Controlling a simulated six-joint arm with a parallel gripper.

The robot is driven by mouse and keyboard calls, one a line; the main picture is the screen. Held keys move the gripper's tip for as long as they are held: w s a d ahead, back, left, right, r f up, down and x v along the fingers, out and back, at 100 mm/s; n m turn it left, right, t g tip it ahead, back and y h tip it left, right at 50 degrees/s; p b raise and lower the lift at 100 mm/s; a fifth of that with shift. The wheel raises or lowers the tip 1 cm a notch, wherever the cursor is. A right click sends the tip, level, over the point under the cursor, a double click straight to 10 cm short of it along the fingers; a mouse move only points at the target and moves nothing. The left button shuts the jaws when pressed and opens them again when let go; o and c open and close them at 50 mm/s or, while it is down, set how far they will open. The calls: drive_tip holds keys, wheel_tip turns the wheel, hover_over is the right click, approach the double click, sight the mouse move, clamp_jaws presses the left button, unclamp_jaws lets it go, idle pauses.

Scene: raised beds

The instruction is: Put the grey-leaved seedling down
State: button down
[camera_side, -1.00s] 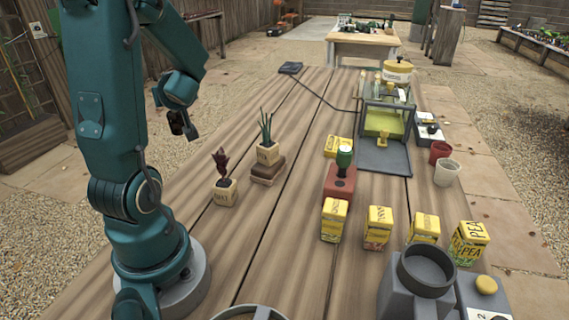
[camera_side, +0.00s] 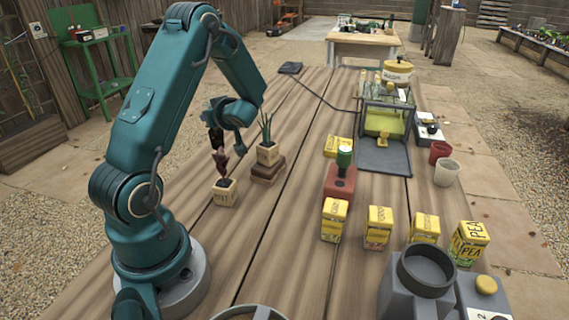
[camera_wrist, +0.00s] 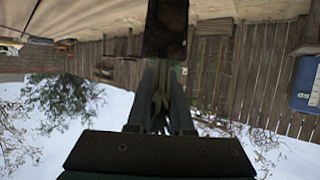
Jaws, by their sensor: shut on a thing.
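In the wrist view my gripper (camera_wrist: 162,68) is shut on the grey-leaved seedling, whose narrow pale leaves (camera_wrist: 160,103) show between the two fingers. A dark block (camera_wrist: 165,28), apparently its root end, sticks out beyond the fingertips. In the side view my gripper (camera_side: 216,132) is small and dark, held up just above the red-leaved seedling (camera_side: 222,162) in its cube pot (camera_side: 225,193). I cannot make out the held seedling clearly there, nor tell whether it touches the red leaves.
A spiky green seedling (camera_side: 266,132) in a pot stands on a brown block (camera_side: 267,170), close right of my gripper. The planks between are bare.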

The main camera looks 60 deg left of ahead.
drive_tip(key=shift+w+f, duration=0.15)
drive_tip(key=shift+f, duration=1.95)
drive_tip(key=shift+f, duration=0.15)
drive_tip(key=c, duration=0.8)
unclamp_jaws()
